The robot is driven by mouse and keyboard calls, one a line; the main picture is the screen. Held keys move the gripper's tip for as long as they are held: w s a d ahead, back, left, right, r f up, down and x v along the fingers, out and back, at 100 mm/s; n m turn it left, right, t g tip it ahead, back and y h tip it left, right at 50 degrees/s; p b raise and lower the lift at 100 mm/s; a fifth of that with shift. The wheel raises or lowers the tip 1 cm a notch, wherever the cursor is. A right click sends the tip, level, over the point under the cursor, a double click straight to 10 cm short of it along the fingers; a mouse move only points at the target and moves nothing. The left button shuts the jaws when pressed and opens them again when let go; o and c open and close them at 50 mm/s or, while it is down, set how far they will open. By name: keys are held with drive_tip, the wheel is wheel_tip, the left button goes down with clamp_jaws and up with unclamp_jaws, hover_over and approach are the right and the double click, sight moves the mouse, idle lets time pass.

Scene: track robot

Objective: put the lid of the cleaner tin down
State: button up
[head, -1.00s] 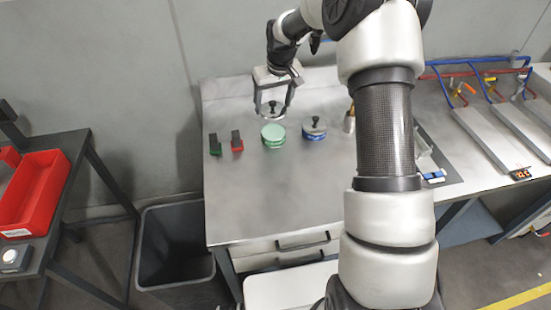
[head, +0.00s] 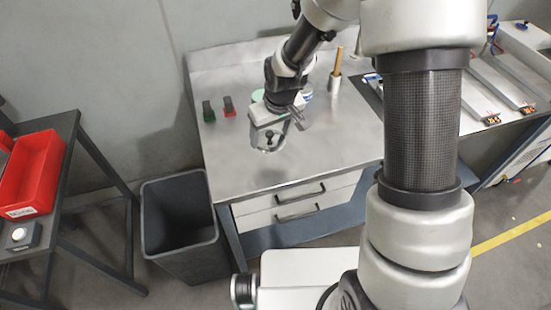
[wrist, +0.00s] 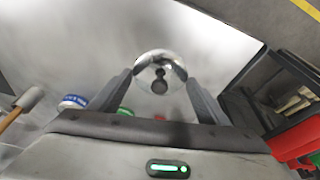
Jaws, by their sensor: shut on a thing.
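My gripper (head: 268,140) is shut on the black knob of a shiny metal lid (head: 264,149). It holds the lid over the steel worktable, towards its front left part; I cannot tell the exact height. In the wrist view the round lid (wrist: 152,60) sits between the fingertips of my gripper (wrist: 160,76). A green tin (head: 257,95) stands further back, mostly hidden behind my gripper. A blue and white tin (head: 307,94) shows only partly beside my wrist; it also shows in the wrist view (wrist: 74,101).
The steel tabletop (head: 325,145) is clear around the lid. A grey bin (head: 180,222) stands left of the table.

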sight(271, 142)
wheel_tip(271, 142, down, 4)
drive_tip(key=shift+f, duration=2.2)
drive_tip(key=shift+f, duration=0.1)
drive_tip(key=o, duration=1.1)
drive_tip(key=shift+c, duration=0.2)
